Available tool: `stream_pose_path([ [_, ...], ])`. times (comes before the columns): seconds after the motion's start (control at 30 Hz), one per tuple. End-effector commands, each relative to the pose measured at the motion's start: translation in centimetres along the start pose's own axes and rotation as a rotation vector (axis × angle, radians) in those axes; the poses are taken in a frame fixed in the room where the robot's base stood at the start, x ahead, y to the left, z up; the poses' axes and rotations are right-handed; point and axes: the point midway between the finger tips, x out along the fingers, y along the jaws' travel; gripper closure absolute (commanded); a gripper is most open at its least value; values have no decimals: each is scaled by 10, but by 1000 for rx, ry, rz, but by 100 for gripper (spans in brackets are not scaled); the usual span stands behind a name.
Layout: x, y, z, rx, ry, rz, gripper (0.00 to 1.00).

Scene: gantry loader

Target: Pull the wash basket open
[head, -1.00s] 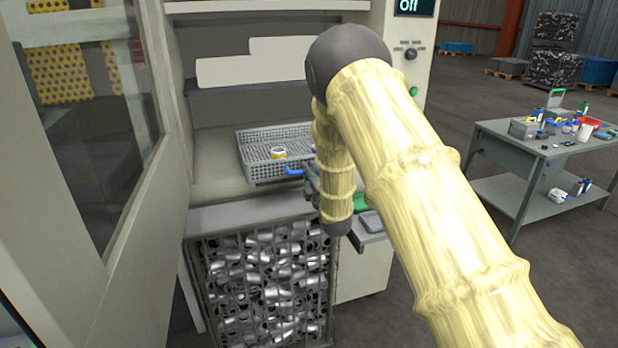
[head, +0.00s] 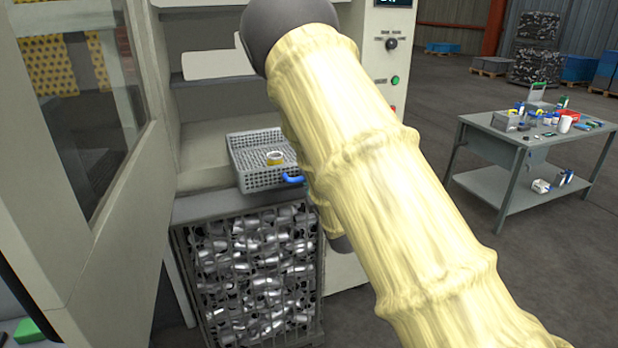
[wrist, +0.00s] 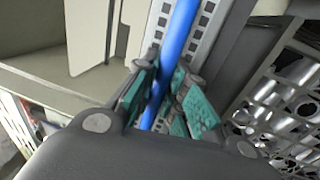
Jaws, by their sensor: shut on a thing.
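The wash basket (head: 238,157) is a grey perforated tray on the ledge of the open machine, with its front near the ledge's front edge. A blue handle (head: 293,179) is on its front; it also shows as a blue bar in the wrist view (wrist: 182,32). My gripper (wrist: 168,105) has teal finger pads, shut around the blue bar. In the head view my arm hides the gripper and the basket's right side. A white and yellow ring-shaped part (head: 275,158) sits in the basket.
A mesh crate of shiny metal parts (head: 258,275) stands below the ledge. The open machine door (head: 75,150) is on the left. A grey workbench (head: 500,135) with small items stands at the right, with clear floor around it.

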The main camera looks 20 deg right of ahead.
Motion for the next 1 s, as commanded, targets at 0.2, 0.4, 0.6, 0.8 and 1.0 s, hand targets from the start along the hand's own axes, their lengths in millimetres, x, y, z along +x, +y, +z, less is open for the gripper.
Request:
stream_pose_path([
  [0.2,-1,-1,-1,1,3,-2,100],
  [0.4,-1,-1,0,1,1,-1,65],
  [0.6,0,-1,0,0,1,-1,65],
  [0.8,-7,-1,-2,0,3,-1,65],
  [1.0,-36,-2,-1,0,2,-4,65],
])
